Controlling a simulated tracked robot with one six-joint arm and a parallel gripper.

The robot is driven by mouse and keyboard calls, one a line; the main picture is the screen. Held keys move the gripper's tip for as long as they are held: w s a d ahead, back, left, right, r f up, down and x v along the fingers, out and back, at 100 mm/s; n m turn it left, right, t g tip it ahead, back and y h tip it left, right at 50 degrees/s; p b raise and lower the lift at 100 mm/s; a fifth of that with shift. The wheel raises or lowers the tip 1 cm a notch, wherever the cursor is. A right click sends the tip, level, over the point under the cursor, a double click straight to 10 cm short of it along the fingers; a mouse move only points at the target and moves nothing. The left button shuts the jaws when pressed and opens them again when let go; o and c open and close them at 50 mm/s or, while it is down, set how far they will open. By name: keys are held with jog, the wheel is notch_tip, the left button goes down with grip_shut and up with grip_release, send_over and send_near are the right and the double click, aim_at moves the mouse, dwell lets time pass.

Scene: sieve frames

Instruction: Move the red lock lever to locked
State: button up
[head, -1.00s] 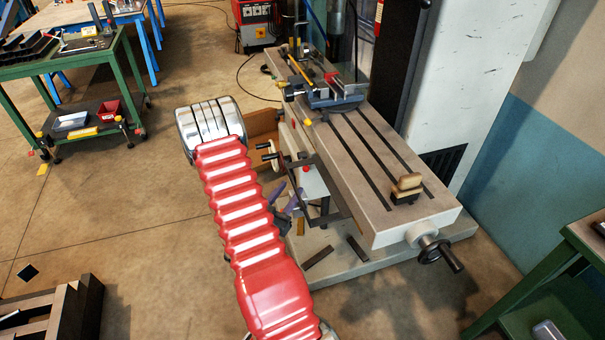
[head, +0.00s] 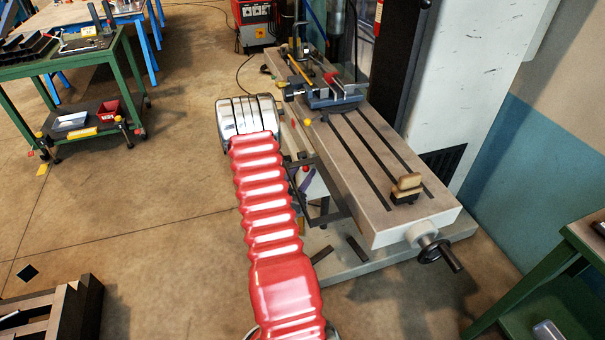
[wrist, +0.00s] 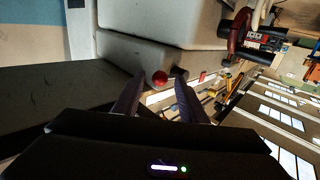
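A red ball knob (wrist: 159,78), which looks like the end of the red lock lever, shows in the wrist view. It appears between my two fingertips. My gripper (wrist: 158,90) is open, its two dark fingers apart with nothing held. I cannot tell how far the knob is beyond the tips. In the head view a small red knob (head: 306,168) shows at the side of the milling machine's table, just right of my red-sleeved arm.
The milling table (head: 350,165) has long slots, a vise (head: 335,92) at its far end and a handwheel (head: 437,255) at its near end. A yellow knob (head: 307,122) is on its side. A green cart (head: 72,66) stands left; open floor lies between.

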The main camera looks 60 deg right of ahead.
jog(key=shift+c, duration=0.4)
grip_shut()
jog(key=shift+d, duration=0.1)
jog(key=shift+w, duration=0.1)
